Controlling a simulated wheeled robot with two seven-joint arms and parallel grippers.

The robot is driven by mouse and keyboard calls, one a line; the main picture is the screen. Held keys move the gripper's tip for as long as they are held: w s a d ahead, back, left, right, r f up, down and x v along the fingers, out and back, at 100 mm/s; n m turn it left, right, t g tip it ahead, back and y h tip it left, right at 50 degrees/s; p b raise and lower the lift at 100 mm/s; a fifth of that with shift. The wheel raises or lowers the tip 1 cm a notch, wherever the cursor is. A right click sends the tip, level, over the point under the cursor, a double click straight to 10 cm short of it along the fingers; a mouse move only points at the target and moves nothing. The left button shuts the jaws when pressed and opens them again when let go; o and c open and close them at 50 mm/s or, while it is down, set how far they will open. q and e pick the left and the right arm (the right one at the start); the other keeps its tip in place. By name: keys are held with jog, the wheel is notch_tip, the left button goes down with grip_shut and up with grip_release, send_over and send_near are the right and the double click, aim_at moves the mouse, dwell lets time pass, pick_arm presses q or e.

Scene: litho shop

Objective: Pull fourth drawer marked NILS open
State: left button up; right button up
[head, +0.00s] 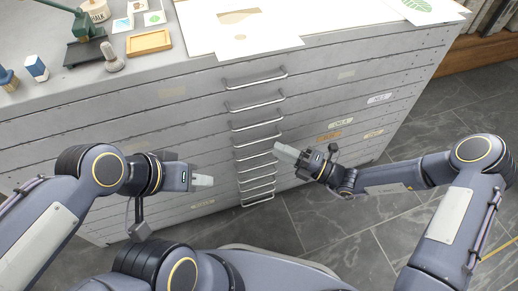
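The grey flat-file cabinet (150,112) has a stack of wide shallow drawers, each with a metal bar handle in the middle column. All drawers look shut. The fourth handle from the top (257,141) is in plain view. A white label (379,98) is on the right part of the front; its lettering is too small to read surely. My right gripper (280,151) points left, its tips near the right ends of the fourth and fifth handles; I cannot tell whether it touches. My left gripper (205,180) is left of the lower handles, holding nothing visible. The finger gaps of both are unclear.
Other labels, including an orange one (329,136), are on the drawer fronts. Tiled floor (365,232) is clear at the right.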

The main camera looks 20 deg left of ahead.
aim_at(259, 141)
jog(key=b+x, duration=0.2)
jog(key=x, duration=0.5)
jog(key=shift+a, duration=0.3)
grip_shut()
